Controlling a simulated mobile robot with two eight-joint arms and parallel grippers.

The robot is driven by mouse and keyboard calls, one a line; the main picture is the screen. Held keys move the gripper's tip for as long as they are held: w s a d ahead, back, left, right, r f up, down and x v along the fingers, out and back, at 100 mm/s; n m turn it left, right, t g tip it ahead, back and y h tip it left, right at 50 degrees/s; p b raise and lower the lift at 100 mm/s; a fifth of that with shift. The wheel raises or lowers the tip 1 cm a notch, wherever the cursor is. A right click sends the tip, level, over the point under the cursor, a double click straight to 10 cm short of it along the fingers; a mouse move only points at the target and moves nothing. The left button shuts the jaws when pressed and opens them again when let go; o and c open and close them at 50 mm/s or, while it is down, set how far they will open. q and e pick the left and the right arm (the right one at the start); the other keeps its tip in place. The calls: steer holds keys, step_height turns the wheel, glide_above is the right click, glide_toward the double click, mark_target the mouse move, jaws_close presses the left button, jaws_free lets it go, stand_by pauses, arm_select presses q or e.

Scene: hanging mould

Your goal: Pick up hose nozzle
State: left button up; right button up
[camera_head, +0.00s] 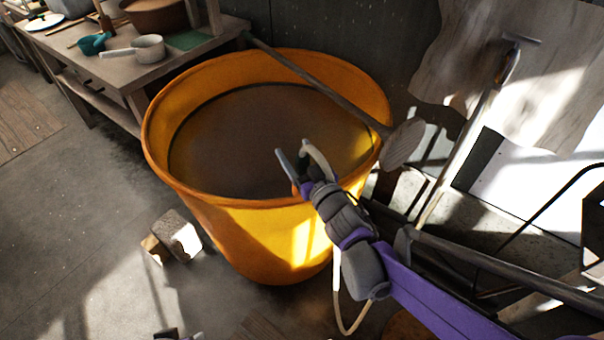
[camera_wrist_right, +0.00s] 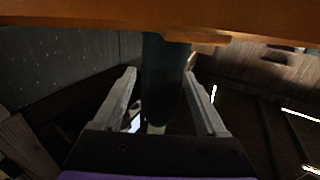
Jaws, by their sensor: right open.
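The hose nozzle shows in the right wrist view as a dark green-grey cylinder (camera_wrist_right: 163,80) below an orange edge, with a pale lower end. My right gripper (camera_wrist_right: 163,95) is open, with one finger on each side of it. Gaps show between the fingers and the cylinder; I cannot tell its depth. In the head view, my right gripper (camera_head: 290,165) is over the near right rim of the orange tub (camera_head: 225,225). A cream hose (camera_head: 338,290) loops beside it and hangs down outside the tub; the nozzle is not clear there. Only a dark and purple piece of my left arm shows at the bottom edge.
The tub holds brown liquid. A long-handled paddle (camera_head: 402,143) lies across its rim. A workbench (camera_head: 150,75) with a pale ladle (camera_head: 148,47) stands at the back left. Blocks (camera_head: 178,235) lie on the floor left of the tub. Poles and boards crowd the right side.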

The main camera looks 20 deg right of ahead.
jaws_close()
stand_by(0.4)
